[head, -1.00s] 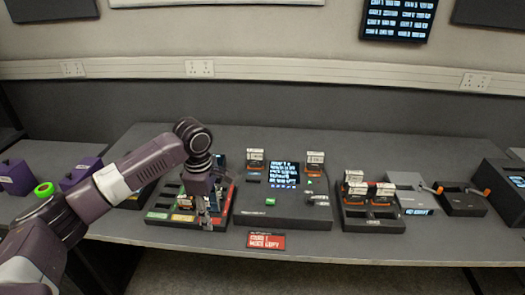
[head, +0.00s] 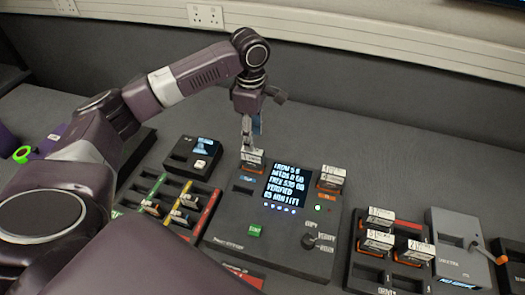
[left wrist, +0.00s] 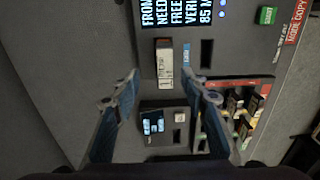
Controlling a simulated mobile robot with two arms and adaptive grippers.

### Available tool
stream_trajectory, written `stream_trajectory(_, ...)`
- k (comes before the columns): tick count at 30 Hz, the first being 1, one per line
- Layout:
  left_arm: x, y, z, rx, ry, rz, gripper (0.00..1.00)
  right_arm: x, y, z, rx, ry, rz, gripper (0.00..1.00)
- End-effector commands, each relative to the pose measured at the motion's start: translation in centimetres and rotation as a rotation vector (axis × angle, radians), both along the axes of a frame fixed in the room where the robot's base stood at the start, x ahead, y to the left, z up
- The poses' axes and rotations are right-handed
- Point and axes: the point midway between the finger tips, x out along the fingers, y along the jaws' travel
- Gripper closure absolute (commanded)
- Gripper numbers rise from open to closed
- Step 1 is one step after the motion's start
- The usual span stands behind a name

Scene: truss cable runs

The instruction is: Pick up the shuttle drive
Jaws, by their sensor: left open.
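A white-labelled drive (head: 252,160) stands in the back left slot of the dark console; I cannot read which drive is the shuttle drive. In the left wrist view this drive (left wrist: 165,65) sits just beyond the fingertips. My left gripper (head: 247,138) points down above it, and its blue-grey fingers (left wrist: 160,88) are spread apart with nothing between them. A second labelled drive (head: 331,177) stands in the console's right slot. My right gripper is not in view.
The console (head: 225,225) has a lit screen (head: 286,187) and a green button (head: 254,230). A colour-striped tray (head: 200,188) with small pieces and a small screen box (head: 193,155) are left of it. A rack (head: 365,272) with several drives is right. The bench behind is clear.

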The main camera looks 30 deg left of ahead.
Motion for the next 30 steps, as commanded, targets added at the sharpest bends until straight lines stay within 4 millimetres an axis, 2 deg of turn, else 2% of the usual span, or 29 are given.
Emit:
stream_trajectory(9,-0.2,0.0,-3.4,0.002,0.006,0.000,0.59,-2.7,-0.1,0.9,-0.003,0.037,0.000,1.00)
stream_trajectory(14,-0.3,-0.1,-5.9,0.002,0.005,0.000,0.59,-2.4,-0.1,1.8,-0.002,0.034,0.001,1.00)
stream_trajectory(18,-0.3,-0.1,-7.3,0.001,0.002,-0.001,0.59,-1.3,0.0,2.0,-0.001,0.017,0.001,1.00)
stream_trajectory(21,-0.2,-0.1,-7.6,0.001,0.000,-0.001,0.59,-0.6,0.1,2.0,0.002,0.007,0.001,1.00)
stream_trajectory(26,-0.3,-0.1,-7.6,0.001,0.000,-0.001,0.60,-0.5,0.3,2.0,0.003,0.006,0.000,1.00)
stream_trajectory(30,-0.3,-0.1,-7.6,0.001,0.000,-0.001,0.76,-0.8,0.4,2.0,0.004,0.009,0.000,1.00)
